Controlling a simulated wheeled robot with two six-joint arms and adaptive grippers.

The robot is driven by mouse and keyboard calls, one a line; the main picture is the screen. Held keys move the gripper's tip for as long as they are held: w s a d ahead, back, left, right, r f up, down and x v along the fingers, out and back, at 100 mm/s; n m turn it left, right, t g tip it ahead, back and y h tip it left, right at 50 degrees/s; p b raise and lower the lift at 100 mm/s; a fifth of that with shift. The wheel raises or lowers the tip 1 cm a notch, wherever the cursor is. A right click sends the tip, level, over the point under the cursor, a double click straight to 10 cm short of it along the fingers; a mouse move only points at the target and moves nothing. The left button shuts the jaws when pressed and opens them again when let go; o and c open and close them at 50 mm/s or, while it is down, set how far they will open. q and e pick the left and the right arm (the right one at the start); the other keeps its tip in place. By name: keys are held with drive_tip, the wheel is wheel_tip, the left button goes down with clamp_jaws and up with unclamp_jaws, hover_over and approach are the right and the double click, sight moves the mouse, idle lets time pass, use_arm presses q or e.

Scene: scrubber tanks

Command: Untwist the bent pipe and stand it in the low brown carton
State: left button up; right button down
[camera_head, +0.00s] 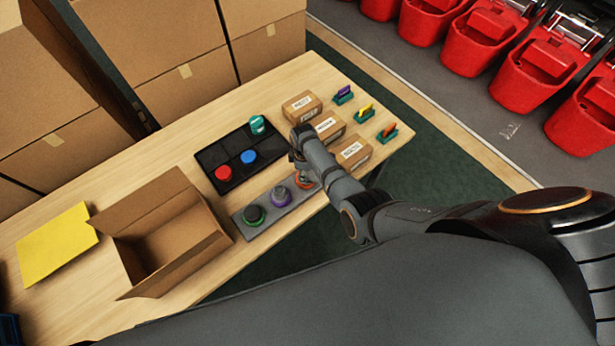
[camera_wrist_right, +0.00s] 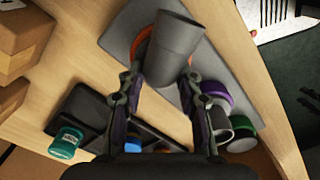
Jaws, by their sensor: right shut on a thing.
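The bent pipe (camera_wrist_right: 176,48) is a grey tube in the right wrist view, angled over an orange ring (camera_wrist_right: 142,47) on a grey plate (camera_wrist_right: 122,35). My right gripper (camera_wrist_right: 160,82) is shut on it, one finger on each side. In the head view my right gripper (camera_head: 299,168) is at the plate's far right end, by the orange ring (camera_head: 305,182), and mostly hides the pipe. The low brown carton (camera_head: 188,238) stands open on the table to the left, its inside apparently empty. My left gripper is not in view.
The plate also holds fittings with a purple ring (camera_head: 280,196) and a green ring (camera_head: 254,215). Behind is a black tray (camera_head: 206,158) with red, blue and teal-capped items. Small boxes (camera_head: 351,152) stand right of the gripper. A yellow sheet (camera_head: 55,243) lies left of the carton.

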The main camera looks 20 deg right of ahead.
drive_tip(key=shift+s+d+f+n, duration=0.35)
drive_tip(key=shift+s+f+n, duration=0.15)
drive_tip(key=shift+s+f, duration=0.15)
drive_tip(key=shift+r, duration=0.15)
drive_tip(key=shift+n+p, duration=0.35)
drive_tip(key=shift+n, duration=0.35)
drive_tip(key=c, duration=0.8)
unclamp_jaws()
drive_tip(key=shift+w+d+f, duration=0.1)
drive_tip(key=shift+d+f, duration=0.05)
drive_tip(key=shift+f, duration=0.05)
